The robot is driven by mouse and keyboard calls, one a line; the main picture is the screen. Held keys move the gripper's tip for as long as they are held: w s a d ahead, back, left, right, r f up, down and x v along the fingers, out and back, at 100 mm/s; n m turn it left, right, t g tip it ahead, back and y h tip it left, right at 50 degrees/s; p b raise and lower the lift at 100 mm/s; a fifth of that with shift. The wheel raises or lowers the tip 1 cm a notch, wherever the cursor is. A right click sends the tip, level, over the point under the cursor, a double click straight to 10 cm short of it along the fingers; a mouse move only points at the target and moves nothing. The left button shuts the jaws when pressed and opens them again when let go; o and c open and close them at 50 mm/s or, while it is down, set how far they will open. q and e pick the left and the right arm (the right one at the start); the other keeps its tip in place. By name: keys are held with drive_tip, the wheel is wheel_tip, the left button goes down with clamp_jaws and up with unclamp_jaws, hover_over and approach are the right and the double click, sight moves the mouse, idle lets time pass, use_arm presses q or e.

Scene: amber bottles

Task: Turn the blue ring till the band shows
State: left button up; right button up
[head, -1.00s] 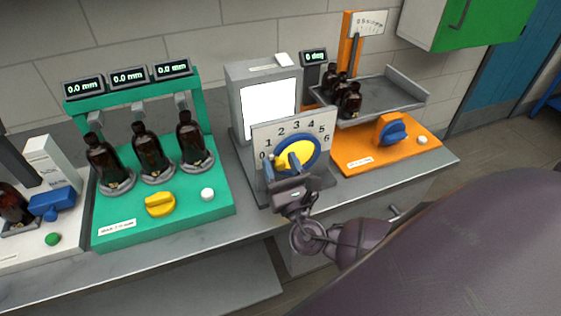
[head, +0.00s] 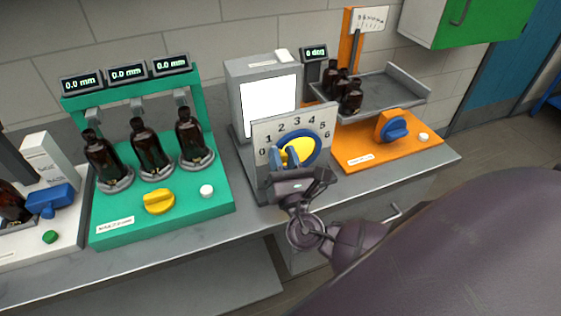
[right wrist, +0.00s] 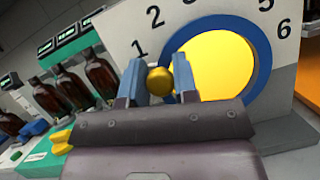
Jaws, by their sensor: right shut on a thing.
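The blue ring (head: 318,149) surrounds a yellow disc (head: 302,150) on a pale plate (head: 262,131) numbered 0 to 6. It also shows in the right wrist view (right wrist: 263,67). A small round yellow knob (right wrist: 160,84) sits at the ring's left side, near the 1 in that view. My right gripper (head: 286,157) has its two blue fingers closed on this knob, one on each side. The fingers hide part of the ring's left side. The white screen (head: 269,106) behind the plate looks blank. My left gripper is not in view.
A green stand (head: 110,232) with several amber bottles is at the left. An orange base (head: 370,156) with a blue knob (head: 394,129) is at the right. A grey tray (head: 385,88) behind holds more bottles. A small display (head: 315,52) reads 0 deg.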

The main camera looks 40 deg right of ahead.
drive_tip(key=shift+s+d+r+m+g+h, duration=0.1)
drive_tip(key=shift+r+m+g+h, duration=0.15)
drive_tip(key=shift+m, duration=0.4)
drive_tip(key=shift+w+d+r+m+g+h, duration=0.15)
drive_tip(key=shift+m+h, duration=0.2)
drive_tip(key=shift+m, duration=0.25)
drive_tip(key=shift+s+d+r+m+g+h, duration=0.1)
drive_tip(key=shift+s+r+m+g+h, duration=0.15)
drive_tip(key=shift+m, duration=0.4)
drive_tip(key=shift+w+f, duration=0.1)
drive_tip(key=o, duration=0.9)
drive_tip(key=shift+s+a+f, duration=0.1)
drive_tip(key=shift+s+f, duration=0.1)
drive_tip(key=b+v, duration=0.3)
drive_tip(key=v, duration=0.7)
drive_tip(key=shift+s, duration=0.15)
